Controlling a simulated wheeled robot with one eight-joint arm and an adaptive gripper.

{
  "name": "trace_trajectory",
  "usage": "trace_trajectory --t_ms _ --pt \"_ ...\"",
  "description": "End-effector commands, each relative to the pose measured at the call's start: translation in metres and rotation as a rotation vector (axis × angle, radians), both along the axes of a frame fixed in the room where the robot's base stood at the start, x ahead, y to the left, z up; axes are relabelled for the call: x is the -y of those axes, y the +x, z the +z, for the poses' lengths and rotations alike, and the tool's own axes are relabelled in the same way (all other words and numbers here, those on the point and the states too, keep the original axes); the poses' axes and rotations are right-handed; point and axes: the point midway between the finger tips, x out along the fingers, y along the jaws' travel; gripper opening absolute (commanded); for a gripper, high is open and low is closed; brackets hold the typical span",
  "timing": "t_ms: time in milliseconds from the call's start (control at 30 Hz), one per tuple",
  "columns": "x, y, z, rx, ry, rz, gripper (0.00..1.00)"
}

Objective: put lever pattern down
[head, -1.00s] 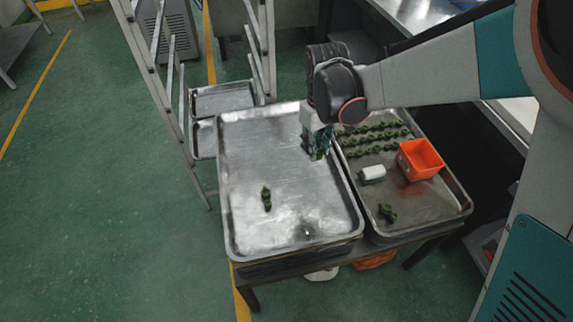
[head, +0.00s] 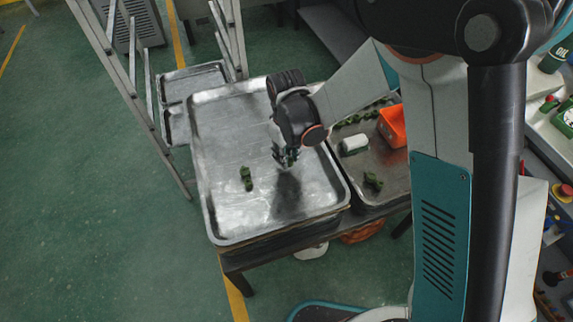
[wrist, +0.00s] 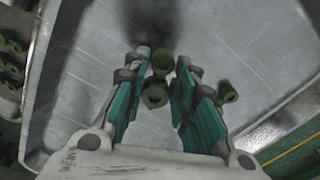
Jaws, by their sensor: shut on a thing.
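My gripper (head: 284,156) is above the left metal tray (head: 225,125), pointing down. In the wrist view my gripper (wrist: 160,75) is shut on a green lever pattern (wrist: 155,96), with its round ends showing between the teal fingers. In the head view the held pattern (head: 291,160) is mostly hidden by the fingers. A shadow lies on the tray below it, and the held pattern seems to be off the surface. Another green lever pattern (head: 246,178) lies on the same tray, left of my gripper; it also shows in the wrist view (wrist: 227,92).
The right tray (head: 353,182) holds an orange box (head: 393,126), a white-and-green block (head: 354,145), a loose green pattern (head: 373,181) and rows of patterns (head: 362,115), partly hidden by my arm. A ladder-like rack (head: 133,100) stands left. The left tray is largely bare.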

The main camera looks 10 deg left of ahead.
Motion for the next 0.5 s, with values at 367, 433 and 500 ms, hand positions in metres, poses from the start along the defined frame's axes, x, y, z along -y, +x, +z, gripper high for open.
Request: trace_trajectory --t_ms 367,433,500 --pt "0.000 0.000 -0.042 0.000 0.000 0.000 0.08" --pt "0.000 0.000 -0.045 0.000 0.000 0.000 0.08" --pt "0.000 0.000 -0.044 0.000 0.000 0.000 0.08"
